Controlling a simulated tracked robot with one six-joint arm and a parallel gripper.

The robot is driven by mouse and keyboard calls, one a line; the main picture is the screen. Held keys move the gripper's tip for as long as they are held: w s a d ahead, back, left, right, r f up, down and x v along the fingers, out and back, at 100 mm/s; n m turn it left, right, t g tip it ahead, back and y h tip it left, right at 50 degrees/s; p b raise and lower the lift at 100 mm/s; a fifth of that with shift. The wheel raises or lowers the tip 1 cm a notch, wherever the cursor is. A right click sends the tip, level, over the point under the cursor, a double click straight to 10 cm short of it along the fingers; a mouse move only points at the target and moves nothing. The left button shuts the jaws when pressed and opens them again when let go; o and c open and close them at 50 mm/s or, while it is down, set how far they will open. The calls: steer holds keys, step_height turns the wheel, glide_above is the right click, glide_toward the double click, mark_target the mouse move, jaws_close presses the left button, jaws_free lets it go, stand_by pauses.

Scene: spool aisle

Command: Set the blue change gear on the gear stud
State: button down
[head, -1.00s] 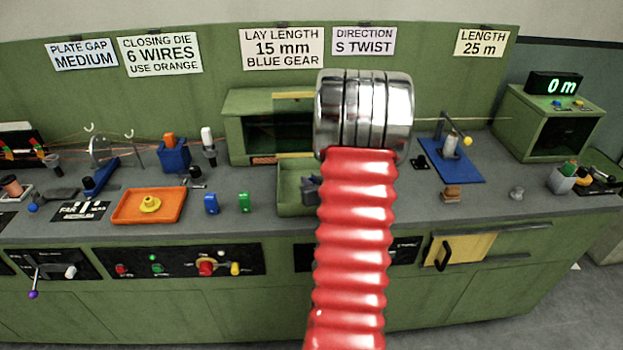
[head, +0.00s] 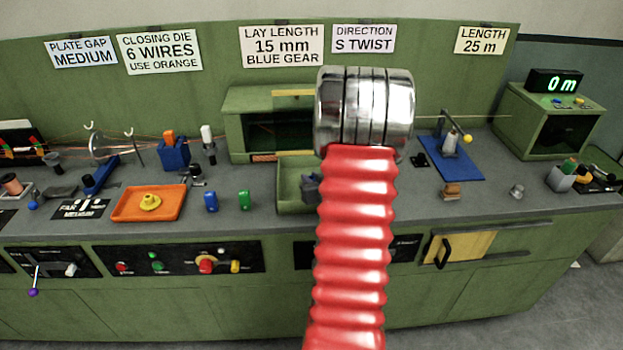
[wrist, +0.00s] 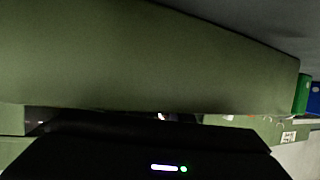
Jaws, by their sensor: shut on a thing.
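My arm's red ribbed sleeve and chrome joint fill the middle of the head view and hide most of my gripper. A dark grey part (head: 311,188) shows just left of the sleeve, over the green tray; I cannot tell if it belongs to my gripper. The wrist view shows a black body with small lights, likely my gripper's housing (wrist: 150,155); its fingertips are out of sight. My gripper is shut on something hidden. I see neither the blue change gear nor the gear stud. A yellow gear-like piece (head: 150,202) sits in the orange tray (head: 122,214).
A green tray (head: 288,205) lies behind my arm, below the open green housing (head: 237,130). A blue plate (head: 462,172) with a small lever device is right.

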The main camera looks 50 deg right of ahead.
steer(key=shift+f, duration=0.3)
stand_by(0.5)
steer(key=shift+r, duration=0.8)
steer(key=shift+f, duration=0.8)
stand_by(4.2)
steer(key=c, duration=1.9)
jaws_free()
steer(key=shift+o, duration=0.2)
